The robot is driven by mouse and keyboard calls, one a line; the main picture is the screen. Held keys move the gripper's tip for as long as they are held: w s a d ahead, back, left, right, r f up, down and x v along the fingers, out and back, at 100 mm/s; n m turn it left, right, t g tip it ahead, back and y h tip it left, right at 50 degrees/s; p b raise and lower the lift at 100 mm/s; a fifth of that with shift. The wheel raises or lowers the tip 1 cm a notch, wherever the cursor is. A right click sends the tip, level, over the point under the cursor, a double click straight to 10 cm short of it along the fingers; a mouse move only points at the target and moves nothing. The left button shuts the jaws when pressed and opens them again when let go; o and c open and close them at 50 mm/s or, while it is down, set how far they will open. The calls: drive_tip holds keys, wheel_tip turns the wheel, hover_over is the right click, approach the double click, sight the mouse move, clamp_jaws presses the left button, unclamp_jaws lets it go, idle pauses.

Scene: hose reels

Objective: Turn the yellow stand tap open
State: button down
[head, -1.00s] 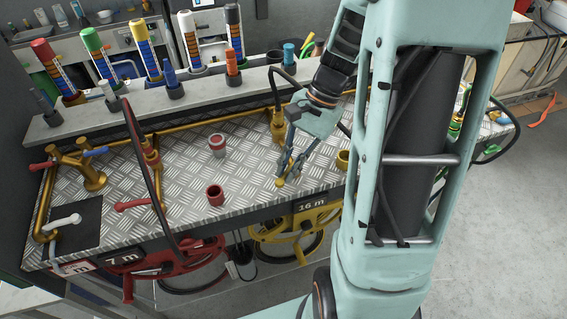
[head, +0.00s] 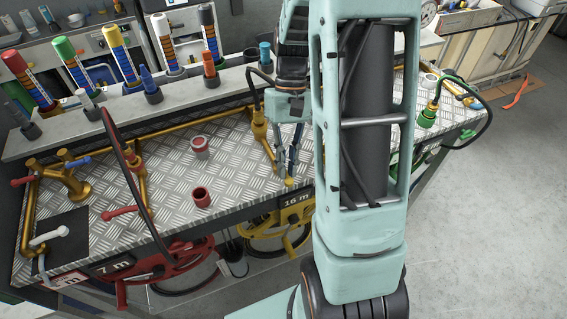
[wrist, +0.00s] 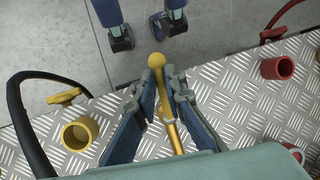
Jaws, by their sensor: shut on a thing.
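The yellow stand tap (head: 260,130) is a brass-coloured upright on the patterned metal bench. Its lever, with a round yellow end knob (wrist: 157,61), points toward the bench's front edge and slightly right of the tap in the head view. My gripper (wrist: 165,84) is shut on the lever, one finger on each side, in the wrist view. The knob sticks out just beyond the fingertips, over the bench's front edge. In the head view my gripper (head: 285,172) is just in front of the tap.
A yellow cup (wrist: 77,136), a yellow handle (wrist: 65,97) and a black hose lie left in the wrist view. A red cup (head: 202,197) and red lever (head: 120,213) are left in the head view. A yellow reel (head: 273,235) hangs below the bench.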

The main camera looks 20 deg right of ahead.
drive_tip(key=shift+d+n, duration=0.2)
drive_tip(key=shift+n, duration=0.2)
drive_tip(key=c, duration=2)
unclamp_jaws()
drive_tip(key=shift+r, duration=0.1)
drive_tip(key=v, duration=1.2)
drive_tip(key=shift+w+a, duration=0.1)
drive_tip(key=shift+a, duration=0.05)
